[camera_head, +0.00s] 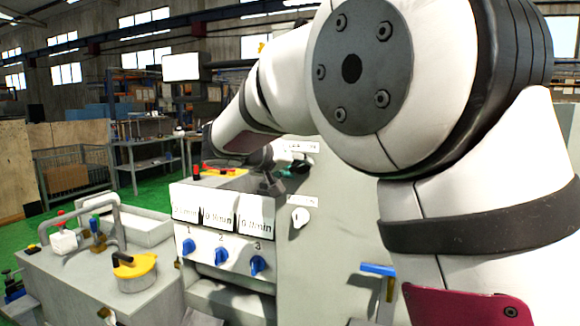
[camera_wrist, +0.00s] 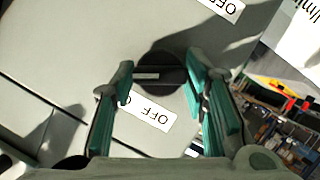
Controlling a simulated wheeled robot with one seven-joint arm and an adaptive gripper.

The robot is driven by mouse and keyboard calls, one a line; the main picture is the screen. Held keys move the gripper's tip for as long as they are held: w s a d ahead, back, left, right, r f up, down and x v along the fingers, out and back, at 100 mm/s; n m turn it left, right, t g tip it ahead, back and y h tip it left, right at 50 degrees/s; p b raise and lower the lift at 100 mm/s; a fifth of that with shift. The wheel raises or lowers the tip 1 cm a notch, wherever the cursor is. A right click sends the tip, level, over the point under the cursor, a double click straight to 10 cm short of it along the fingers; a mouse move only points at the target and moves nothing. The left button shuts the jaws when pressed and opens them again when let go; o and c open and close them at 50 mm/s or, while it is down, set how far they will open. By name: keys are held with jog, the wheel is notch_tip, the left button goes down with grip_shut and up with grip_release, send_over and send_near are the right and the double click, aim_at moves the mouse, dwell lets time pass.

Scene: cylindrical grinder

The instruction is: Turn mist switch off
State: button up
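A round black rotary switch (camera_wrist: 160,74) with a pale bar mark sits on a grey panel in the wrist view. The frames do not show whether this is the mist switch. My gripper (camera_wrist: 161,65) has its two green fingers apart, one on each side of the black switch; I cannot tell if they touch it. In the head view my gripper (camera_head: 296,168) is at the panel, below a white label (camera_head: 300,147), and hides the switch.
A second switch (camera_head: 300,217) with a white label (camera_head: 303,200) is lower on the panel. Three blue knobs (camera_head: 221,255) are on the box to the left. A yellow-lidded pot (camera_head: 134,271) and pipes stand further left. A blue-handled lever (camera_head: 378,269) is at the lower right.

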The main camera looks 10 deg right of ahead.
jog(key=shift+n, duration=0.3)
jog(key=n+h+b, duration=0.1)
jog(key=n+h, duration=0.1)
jog(key=n, duration=0.1)
jog(key=shift+w+a+f+g, duration=0.1)
jog(key=shift+f+g, duration=0.05)
jog(key=shift+g, duration=0.15)
jog(key=shift+c, duration=0.2)
jog(key=n+h, duration=0.1)
jog(key=n, duration=0.2)
jog(key=n+h, duration=0.1)
jog(key=n, duration=0.1)
jog(key=shift+f+n+h+p, duration=0.1)
jog(key=shift+n+h+p, duration=0.2)
jog(key=shift+n+h, duration=0.1)
jog(key=o, duration=1.2)
jog(key=shift+c, duration=0.2)
jog(key=v, duration=1.2)
